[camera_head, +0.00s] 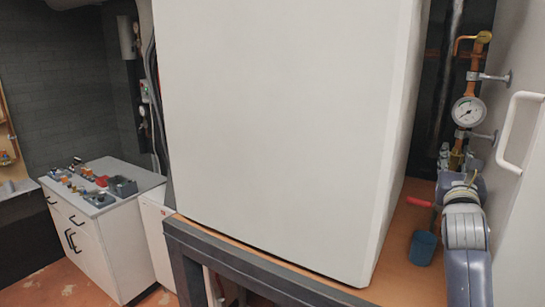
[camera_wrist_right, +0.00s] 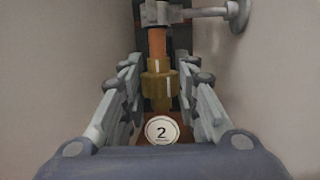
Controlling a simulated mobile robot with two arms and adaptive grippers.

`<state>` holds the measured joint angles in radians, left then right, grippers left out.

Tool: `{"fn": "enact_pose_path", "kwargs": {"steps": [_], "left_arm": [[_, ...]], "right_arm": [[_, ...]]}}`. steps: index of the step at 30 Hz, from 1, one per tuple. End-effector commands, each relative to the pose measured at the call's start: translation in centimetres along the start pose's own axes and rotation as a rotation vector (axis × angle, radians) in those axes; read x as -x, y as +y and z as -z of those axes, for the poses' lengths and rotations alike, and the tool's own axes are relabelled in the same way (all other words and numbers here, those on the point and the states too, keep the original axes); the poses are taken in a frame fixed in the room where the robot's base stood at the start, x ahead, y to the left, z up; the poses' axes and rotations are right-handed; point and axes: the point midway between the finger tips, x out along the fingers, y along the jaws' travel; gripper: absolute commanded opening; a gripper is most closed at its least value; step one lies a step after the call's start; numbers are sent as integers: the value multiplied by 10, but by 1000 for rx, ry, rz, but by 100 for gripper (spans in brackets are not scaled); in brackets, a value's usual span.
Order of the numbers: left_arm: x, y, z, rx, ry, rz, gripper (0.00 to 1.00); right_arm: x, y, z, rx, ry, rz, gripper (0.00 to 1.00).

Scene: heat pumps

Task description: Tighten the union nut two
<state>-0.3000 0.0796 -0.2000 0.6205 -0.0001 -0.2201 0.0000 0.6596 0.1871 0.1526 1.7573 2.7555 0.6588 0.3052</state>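The brass union nut (camera_wrist_right: 160,87) sits on a vertical copper pipe (camera_wrist_right: 157,42) in the right wrist view. A round white tag marked 2 (camera_wrist_right: 162,130) shows just below it. My right gripper (camera_wrist_right: 159,72) is open, with one finger on each side of the nut and a visible gap on both sides. In the head view my right gripper (camera_head: 457,162) is at the lower end of the pipe run, below the pressure gauge (camera_head: 467,112), and my arm partly hides the fittings. My left gripper is not in view.
A large white heat pump cabinet (camera_head: 280,120) fills the middle. A grey panel with a white handle (camera_head: 515,135) stands close on the right, leaving a narrow gap. A pipe clamp (camera_wrist_right: 235,12) juts out above the nut.

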Motion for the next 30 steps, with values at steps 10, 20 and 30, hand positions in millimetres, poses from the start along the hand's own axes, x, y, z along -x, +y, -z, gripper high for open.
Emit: {"fn": "enact_pose_path", "kwargs": {"steps": [10,20,30], "left_arm": [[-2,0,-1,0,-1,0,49],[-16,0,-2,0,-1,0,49],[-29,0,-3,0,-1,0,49]], "right_arm": [[0,0,0,-1,0,6,0],[0,1,2,19,-1,84,0],[0,0,2,38,-1,156,0]]}}
